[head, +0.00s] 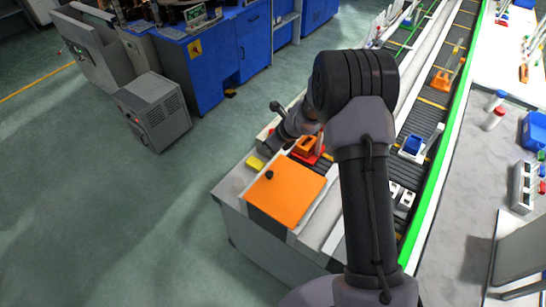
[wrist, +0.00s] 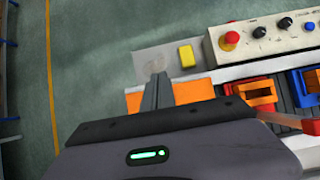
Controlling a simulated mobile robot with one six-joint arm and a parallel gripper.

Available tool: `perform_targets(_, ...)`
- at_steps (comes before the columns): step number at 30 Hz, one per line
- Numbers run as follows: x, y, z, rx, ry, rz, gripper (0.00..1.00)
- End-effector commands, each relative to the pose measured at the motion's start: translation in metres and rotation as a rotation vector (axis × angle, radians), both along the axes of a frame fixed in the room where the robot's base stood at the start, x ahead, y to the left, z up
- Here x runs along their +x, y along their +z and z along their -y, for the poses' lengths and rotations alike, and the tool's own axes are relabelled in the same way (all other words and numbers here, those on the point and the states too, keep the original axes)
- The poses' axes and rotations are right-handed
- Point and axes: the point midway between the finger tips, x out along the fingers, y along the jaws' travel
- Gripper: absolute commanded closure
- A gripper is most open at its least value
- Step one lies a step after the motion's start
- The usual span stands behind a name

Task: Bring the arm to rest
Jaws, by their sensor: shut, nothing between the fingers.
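My gripper shows in the wrist view (wrist: 159,90). Its two narrow grey fingers are together, with nothing held between them. They are in front of an orange panel (wrist: 195,90), which shows on both sides of them; whether they touch it cannot be told. In the head view my arm rises from the bottom and bends at a dark elbow over the conveyor's near end. The fingers cannot be made out clearly there. The orange panel also shows in the head view (head: 290,197), on the front of the conveyor bench.
A yellow block (wrist: 187,56) lies beside a control box (wrist: 265,38) with a red button. Orange fixtures (wrist: 258,93) sit on the conveyor. A grey cabinet (head: 155,110) stands left on open green floor. A grey worktop (head: 470,180) with bottles is at right.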

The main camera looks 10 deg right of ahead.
Motion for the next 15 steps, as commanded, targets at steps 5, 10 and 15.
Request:
perform_targets(5, 0.001, 0.024, -0.001, 0.0, 0.001, 0.0, 1.0)
perform_targets(10, 0.0, 0.029, -0.002, -0.007, 0.019, 0.013, 1.0)
perform_targets(15, -0.046, 0.09, -0.015, -0.17, 0.377, 0.208, 1.0)
